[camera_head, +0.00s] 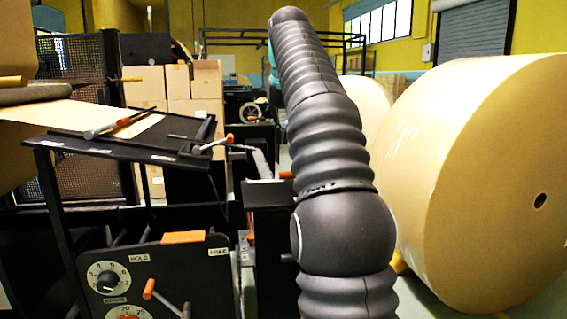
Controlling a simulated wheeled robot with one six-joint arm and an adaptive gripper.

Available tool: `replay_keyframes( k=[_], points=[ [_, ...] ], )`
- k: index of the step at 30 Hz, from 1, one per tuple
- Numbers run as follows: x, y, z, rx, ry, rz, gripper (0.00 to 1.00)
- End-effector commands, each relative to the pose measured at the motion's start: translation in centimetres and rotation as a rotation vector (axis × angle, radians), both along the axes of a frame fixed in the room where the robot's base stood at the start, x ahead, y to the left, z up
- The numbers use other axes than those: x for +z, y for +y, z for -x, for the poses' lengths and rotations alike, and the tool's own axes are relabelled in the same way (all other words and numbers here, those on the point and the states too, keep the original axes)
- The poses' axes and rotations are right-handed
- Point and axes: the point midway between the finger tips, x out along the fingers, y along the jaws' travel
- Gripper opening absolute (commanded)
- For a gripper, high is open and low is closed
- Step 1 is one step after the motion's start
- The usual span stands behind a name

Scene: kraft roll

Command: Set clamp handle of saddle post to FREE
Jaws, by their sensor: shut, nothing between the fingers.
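A dark panel (206,274) at the lower left carries the labels HOLD (139,258) and FREE (218,251), with HOLD on the left. A lever with an orange grip (149,288) stands before it and leans up and left, its grip below the HOLD label. I cannot tell for sure that this is the clamp handle. Another orange-ended handle (229,139) sits at the right end of the sloping table. A black upright block (268,207), possibly the saddle post, is partly behind my arm. My gripper is not in view; my ribbed arm rises through the middle.
A huge kraft roll (470,180) stands close on the right of my arm. A dial (106,279) and an orange piece (183,237) are on the panel. The sloping black table (170,155) stands above the panel. Stacked boxes (195,90) are behind.

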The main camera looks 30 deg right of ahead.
Motion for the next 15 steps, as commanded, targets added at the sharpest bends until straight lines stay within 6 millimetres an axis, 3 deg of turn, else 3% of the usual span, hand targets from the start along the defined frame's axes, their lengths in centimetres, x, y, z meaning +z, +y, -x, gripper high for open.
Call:
replay_keyframes(
  k=[11, 15],
  points=[
    [-6.0, -0.5, -1.9, 0.000, 0.001, 0.000, 0.00],
    [-6.1, 0.0, -0.1, 0.000, -0.003, 0.001, 0.00]
  ],
)
